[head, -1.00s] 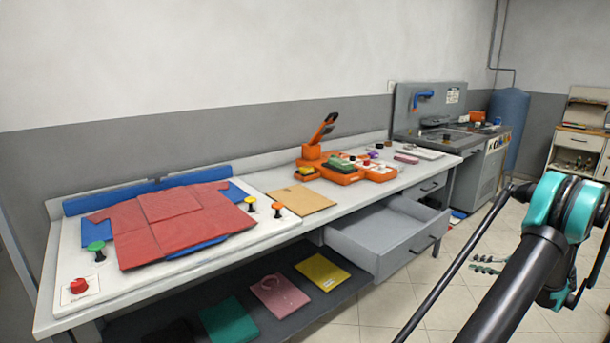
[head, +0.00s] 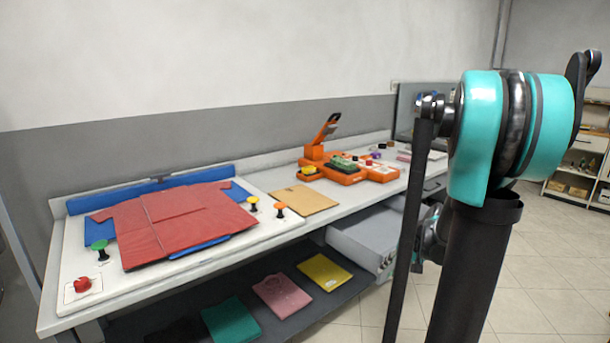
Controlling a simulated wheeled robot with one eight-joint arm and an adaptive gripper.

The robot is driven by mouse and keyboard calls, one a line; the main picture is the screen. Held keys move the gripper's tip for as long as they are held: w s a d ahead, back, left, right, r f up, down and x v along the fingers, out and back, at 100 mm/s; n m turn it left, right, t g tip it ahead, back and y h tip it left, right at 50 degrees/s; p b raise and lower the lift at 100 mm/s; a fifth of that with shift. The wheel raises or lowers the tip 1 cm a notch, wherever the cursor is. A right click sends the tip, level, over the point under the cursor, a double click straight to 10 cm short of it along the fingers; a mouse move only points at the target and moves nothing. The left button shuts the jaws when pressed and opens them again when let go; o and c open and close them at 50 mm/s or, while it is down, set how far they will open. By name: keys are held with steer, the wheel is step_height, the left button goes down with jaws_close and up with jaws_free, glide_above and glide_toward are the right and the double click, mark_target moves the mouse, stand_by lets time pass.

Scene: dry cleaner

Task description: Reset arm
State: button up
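My arm rises at the right of the head view, with black links and a teal joint close to the camera. My gripper is not visible in this view. The arm hides part of the bench's right end and the drawer (head: 362,238) under it.
A long bench holds a red shirt (head: 170,221) on a blue and white folding board (head: 74,245), a brown board (head: 304,200) and an orange device (head: 345,172). Folded green (head: 230,322), pink (head: 281,295) and yellow (head: 323,271) cloths lie on the lower shelf. Tiled floor shows at right.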

steer(key=s+a+f+n+h, duration=0.1)
steer(key=s+a+n+h, duration=0.1)
steer(key=s, duration=0.6)
steer(key=s+a+f+n+h, duration=0.2)
steer(key=s+a, duration=0.2)
steer(key=s, duration=0.5)
steer(key=shift+a+f+n, duration=0.2)
steer(key=shift+a+n, duration=0.15)
steer(key=shift+n, duration=0.05)
